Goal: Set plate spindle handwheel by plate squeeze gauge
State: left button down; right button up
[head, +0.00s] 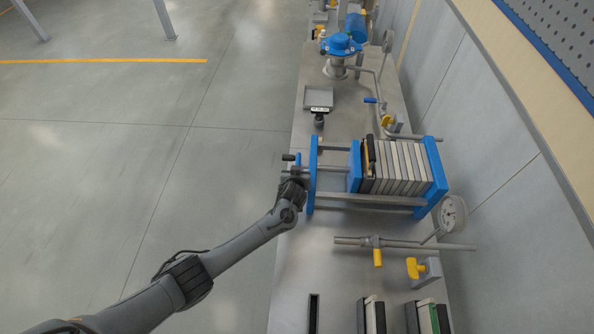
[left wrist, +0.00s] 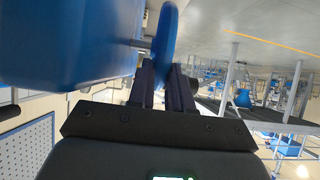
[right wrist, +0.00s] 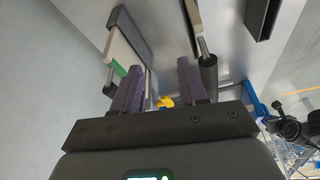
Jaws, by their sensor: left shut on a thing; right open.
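The filter press stands on the bench in the head view, with a blue end frame (head: 312,178) at its left and a pack of pale plates (head: 398,166) inside. In the left wrist view the blue handwheel (left wrist: 168,38) shows nearly edge-on, on a short shaft beside a large blue block (left wrist: 70,45). My left gripper (left wrist: 165,78) is shut on the handwheel's rim; it also shows in the head view (head: 293,180), where it hides much of the wheel. A round dial gauge (head: 452,213) stands right of the press; its reading is too small to tell. My right gripper (right wrist: 160,80) is open and empty.
A pipe with a yellow-handled valve (head: 378,257) runs in front of the press. Dark racks with plates (head: 372,315) stand at the near bench end. A small scale (head: 319,110) and blue-topped vessel (head: 341,45) stand behind.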

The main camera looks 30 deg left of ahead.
pick_arm(q)
jog(key=shift+f, duration=0.1)
jog(key=c, duration=1)
grip_release()
jog(key=shift+c, duration=0.2)
jog(key=p+v, duration=0.1)
jog(key=v, duration=1)
jog(key=shift+w, duration=0.1)
